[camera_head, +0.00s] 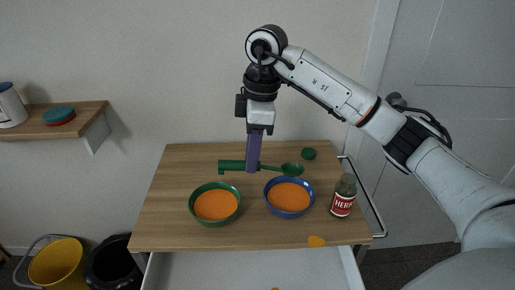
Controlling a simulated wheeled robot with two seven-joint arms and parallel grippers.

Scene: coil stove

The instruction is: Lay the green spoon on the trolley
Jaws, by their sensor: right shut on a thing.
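The trolley (165,215) has a wooden top with a metal side rail. The green spoon (292,169) lies level across the back half of the top, its thick handle end to the left and its bowl to the right. My right gripper (254,168) points straight down and is shut on the spoon's handle. I cannot tell whether the spoon touches the wood or is held just above it. My left gripper is not in view.
A green bowl (215,205) and a blue bowl (289,196), both with orange contents, stand in front of the spoon. A herb jar (343,197) stands at the right, a green lid (308,154) at the back.

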